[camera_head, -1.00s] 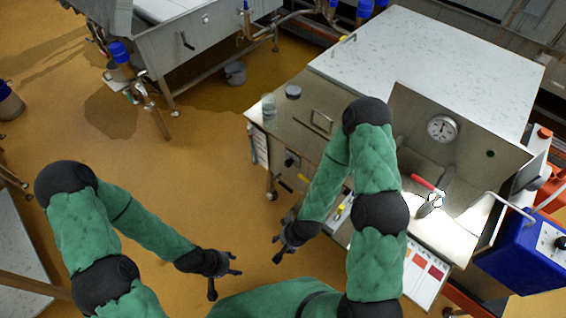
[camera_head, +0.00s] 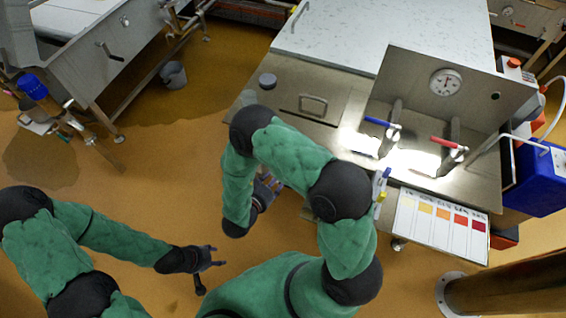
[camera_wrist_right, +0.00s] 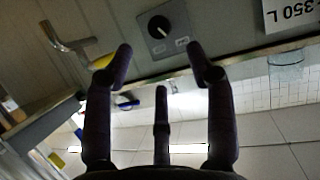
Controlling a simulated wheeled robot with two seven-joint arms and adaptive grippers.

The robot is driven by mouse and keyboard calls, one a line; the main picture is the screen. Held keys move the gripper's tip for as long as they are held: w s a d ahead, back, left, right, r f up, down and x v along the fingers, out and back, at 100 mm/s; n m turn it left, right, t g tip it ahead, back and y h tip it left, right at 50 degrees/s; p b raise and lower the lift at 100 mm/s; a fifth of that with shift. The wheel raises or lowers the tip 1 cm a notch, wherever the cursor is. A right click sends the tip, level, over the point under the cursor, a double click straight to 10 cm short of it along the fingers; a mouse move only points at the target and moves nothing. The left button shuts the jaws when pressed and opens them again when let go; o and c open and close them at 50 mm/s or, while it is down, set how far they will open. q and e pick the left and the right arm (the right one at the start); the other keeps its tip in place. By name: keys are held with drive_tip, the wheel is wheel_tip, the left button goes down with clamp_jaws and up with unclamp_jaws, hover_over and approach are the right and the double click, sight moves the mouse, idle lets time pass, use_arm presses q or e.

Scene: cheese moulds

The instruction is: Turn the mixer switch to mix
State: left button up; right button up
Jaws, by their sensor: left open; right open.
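The mixer switch (camera_wrist_right: 160,27) is a round black knob on a grey square plate with small labels, mounted on a metal panel in the right wrist view. Its labels are too small to read. My right gripper (camera_wrist_right: 157,50) is open, with one fingertip to each side below the switch, apart from it and empty. In the head view, my right gripper (camera_head: 268,186) is by the machine's front, partly behind my arm, and the switch is hidden. My left gripper (camera_head: 207,263) is open and empty over the floor, away from the machine.
The steel vat (camera_head: 350,90) has a white lid, a dial gauge (camera_head: 446,82) and blue and red handled taps. In the wrist view, a metal handle (camera_wrist_right: 70,45) sits left of the switch and a "350 L" label (camera_wrist_right: 290,12) right.

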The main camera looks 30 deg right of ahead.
drive_tip(key=b+x, duration=0.3)
drive_tip(key=x, duration=0.7)
drive_tip(key=shift+d, duration=0.15)
drive_tip(key=shift+f, duration=0.1)
drive_tip(key=c, duration=1.1)
